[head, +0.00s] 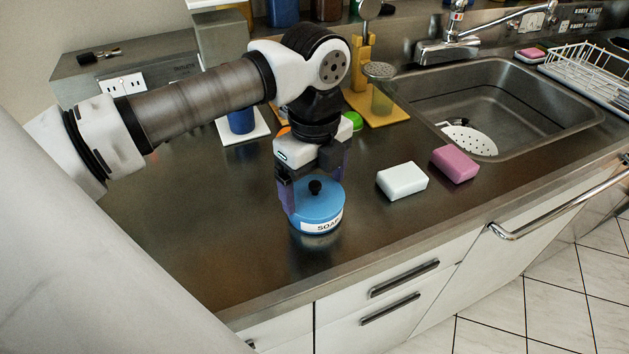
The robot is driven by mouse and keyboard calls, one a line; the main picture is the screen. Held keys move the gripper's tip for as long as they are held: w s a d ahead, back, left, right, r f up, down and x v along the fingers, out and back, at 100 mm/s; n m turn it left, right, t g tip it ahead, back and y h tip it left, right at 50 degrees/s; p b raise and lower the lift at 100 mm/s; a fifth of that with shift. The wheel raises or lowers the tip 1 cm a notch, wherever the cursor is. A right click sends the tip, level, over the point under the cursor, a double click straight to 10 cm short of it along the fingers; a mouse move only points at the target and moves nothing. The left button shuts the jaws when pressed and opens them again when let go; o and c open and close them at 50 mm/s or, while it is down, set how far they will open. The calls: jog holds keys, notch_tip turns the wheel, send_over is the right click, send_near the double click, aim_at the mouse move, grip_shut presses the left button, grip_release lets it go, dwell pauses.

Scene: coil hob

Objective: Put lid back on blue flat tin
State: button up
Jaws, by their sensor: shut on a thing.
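The blue flat tin (303,228) stands on the steel counter near its front edge, with a white label reading "SOAP" on its side. The blue lid (323,203), with a black knob, is directly over the tin. I see no clear gap between them, but cannot tell if the lid is fully seated. My gripper (315,192) points down, with its fingers on either side of the lid, shut on it. The fingertips and the far side of the tin are partly hidden.
A white soap bar (402,181) and a pink one (455,164) lie to the right, before the sink (500,100). A blue cup (241,121) and a yellow stand (377,107) are behind. The counter to the left (200,220) is clear.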

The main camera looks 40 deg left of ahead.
jog(key=o, duration=0.7)
jog(key=shift+o, duration=0.2)
jog(key=shift+r, duration=0.15)
jog(key=shift+r+p, duration=1.8)
jog(key=shift+r, duration=1.6)
grip_shut()
